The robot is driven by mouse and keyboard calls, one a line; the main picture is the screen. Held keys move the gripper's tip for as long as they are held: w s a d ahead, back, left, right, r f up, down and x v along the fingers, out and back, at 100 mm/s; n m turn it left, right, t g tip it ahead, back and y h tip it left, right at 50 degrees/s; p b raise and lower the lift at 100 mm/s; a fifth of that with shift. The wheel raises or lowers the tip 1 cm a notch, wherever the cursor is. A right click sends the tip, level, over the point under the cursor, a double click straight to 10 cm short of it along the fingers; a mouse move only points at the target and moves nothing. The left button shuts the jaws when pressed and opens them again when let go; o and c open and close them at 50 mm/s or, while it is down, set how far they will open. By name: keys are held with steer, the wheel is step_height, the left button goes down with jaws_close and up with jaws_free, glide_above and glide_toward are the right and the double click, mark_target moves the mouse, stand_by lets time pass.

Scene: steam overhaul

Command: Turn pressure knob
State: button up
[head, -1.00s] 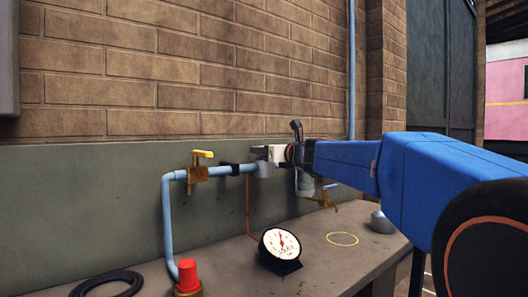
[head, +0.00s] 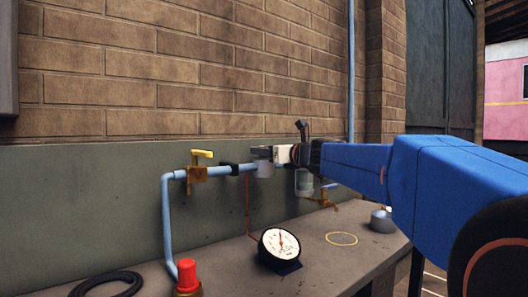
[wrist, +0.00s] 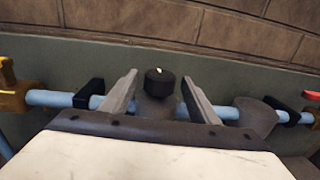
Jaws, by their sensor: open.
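The pressure knob (wrist: 160,82) is a black round cap with a white mark, on top of a grey regulator body in the blue pipe line. In the wrist view it stands between the two grey fingers of my gripper (wrist: 159,76), which are open with a gap on each side. In the head view my gripper (head: 262,152) is at the pipe, just above the grey regulator body (head: 265,170); the knob is hidden there. A round white-faced pressure gauge (head: 280,243) with a red needle sits on the bench.
The blue pipe (head: 167,225) carries a brass valve with a yellow lever (head: 202,154). A clear bowl (head: 304,183) hangs right of the regulator. A red cap (head: 187,272), a black hose coil (head: 106,285) and a yellow ring (head: 342,239) are on the bench (head: 225,265).

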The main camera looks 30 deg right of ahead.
steer(key=s+d, duration=0.1)
steer(key=s, duration=1.3)
steer(key=shift+s+d, duration=0.4)
steer(key=shift+s, duration=0.1)
